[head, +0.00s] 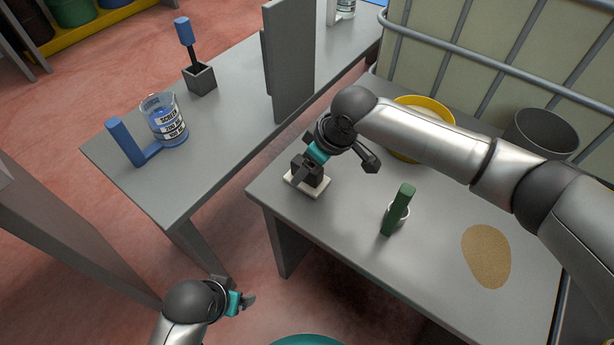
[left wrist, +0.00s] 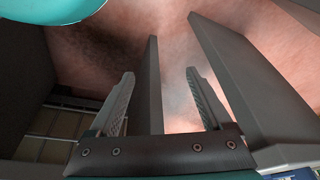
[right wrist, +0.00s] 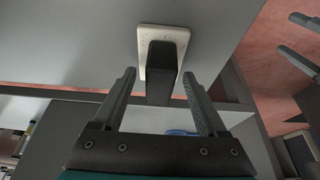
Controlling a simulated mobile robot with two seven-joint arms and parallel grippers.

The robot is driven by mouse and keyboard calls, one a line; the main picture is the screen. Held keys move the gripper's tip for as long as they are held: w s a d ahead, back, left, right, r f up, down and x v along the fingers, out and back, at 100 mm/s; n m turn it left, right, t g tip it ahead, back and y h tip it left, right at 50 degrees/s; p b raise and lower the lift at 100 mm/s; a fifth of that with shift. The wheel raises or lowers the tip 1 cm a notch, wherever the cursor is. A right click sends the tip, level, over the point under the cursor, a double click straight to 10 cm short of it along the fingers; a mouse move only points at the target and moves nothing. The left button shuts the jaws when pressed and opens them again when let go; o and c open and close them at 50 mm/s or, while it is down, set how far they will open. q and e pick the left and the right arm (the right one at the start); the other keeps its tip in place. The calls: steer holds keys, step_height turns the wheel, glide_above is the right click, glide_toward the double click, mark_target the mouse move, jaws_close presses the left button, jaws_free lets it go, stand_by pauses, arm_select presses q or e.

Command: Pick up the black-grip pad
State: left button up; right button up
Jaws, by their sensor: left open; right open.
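The black-grip pad has a cream base (head: 321,188) and a dark block grip. It lies on the near-left corner of the right grey table (head: 350,215). In the right wrist view the pad (right wrist: 180,38) lies straight ahead, its black grip (right wrist: 160,72) between the fingertips with small gaps at both sides. My right gripper (right wrist: 159,88) is open around the grip; in the head view it (head: 330,168) partly hides the pad. My left gripper (head: 243,300) is open and empty, low over the floor; the left wrist view shows no object between its fingers (left wrist: 160,76).
The left table holds a beaker (head: 166,122), a blue-handled tool (head: 123,142) and a grey holder (head: 200,80).

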steer(key=shift+w+a+f, duration=0.15)
steer(key=shift+f, duration=0.35)
steer(key=shift+c, duration=0.2)
jaws_close()
stand_by(0.3)
